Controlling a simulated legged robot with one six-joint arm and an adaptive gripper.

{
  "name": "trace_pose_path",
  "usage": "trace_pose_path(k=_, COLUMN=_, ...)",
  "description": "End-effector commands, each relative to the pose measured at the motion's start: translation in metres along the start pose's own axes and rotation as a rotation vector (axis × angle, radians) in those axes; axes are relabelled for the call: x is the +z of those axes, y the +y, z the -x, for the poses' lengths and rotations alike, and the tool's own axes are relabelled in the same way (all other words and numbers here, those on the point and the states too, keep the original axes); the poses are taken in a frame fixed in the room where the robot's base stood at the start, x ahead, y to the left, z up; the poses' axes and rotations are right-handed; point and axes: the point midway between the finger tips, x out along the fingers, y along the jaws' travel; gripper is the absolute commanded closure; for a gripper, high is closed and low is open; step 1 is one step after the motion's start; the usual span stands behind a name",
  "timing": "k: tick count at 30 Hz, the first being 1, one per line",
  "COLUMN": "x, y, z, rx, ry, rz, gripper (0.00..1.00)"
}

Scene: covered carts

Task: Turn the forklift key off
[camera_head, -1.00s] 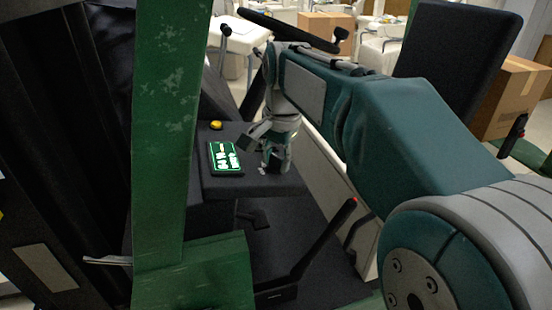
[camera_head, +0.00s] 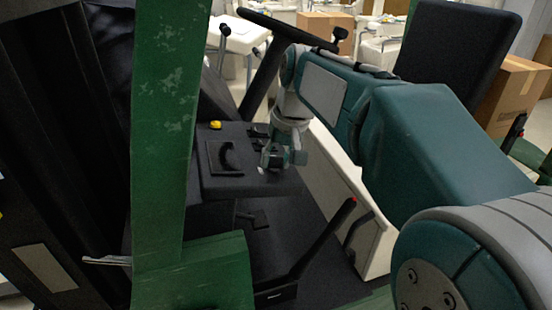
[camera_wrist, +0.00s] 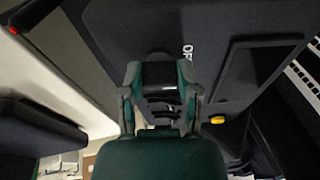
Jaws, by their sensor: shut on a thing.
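My gripper (camera_head: 274,161) is down at the front right edge of the black forklift console (camera_head: 240,185). In the wrist view my gripper (camera_wrist: 161,78) has both fingers closed around a small dark piece, the key (camera_wrist: 161,72), close to the console face. The key's lower part and its slot are hidden by the fingers. White lettering, partly covered and reading about "OF", shows beside the fingers in the wrist view. The console's display (camera_head: 224,157) is dark, and it also shows in the wrist view (camera_wrist: 258,75).
A yellow button (camera_head: 215,125) sits behind the display. The steering wheel (camera_head: 285,28) is above and beyond my arm. A green post (camera_head: 160,120) stands left of the console. A red-tipped lever (camera_head: 325,238) rises in front, and the black seat (camera_head: 462,55) is at the right.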

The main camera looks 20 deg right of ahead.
Motion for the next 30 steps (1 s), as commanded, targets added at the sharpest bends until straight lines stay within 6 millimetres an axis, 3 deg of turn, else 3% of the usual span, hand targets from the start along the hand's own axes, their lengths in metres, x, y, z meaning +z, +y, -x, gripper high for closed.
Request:
trace_pose_path(k=22, x=-0.0003, y=0.0000, z=-0.0008, rx=-0.016, ry=-0.001, rz=0.086, gripper=1.00)
trace_pose_path(k=23, x=-0.0003, y=0.0000, z=-0.0008, rx=-0.016, ry=-0.001, rz=0.085, gripper=0.44)
trace_pose_path(k=24, x=-0.0003, y=0.0000, z=-0.0008, rx=-0.016, ry=-0.001, rz=0.085, gripper=0.26)
trace_pose_path(k=30, x=-0.0002, y=0.0000, z=-0.0004, rx=-0.016, ry=0.000, rz=0.085, gripper=0.23)
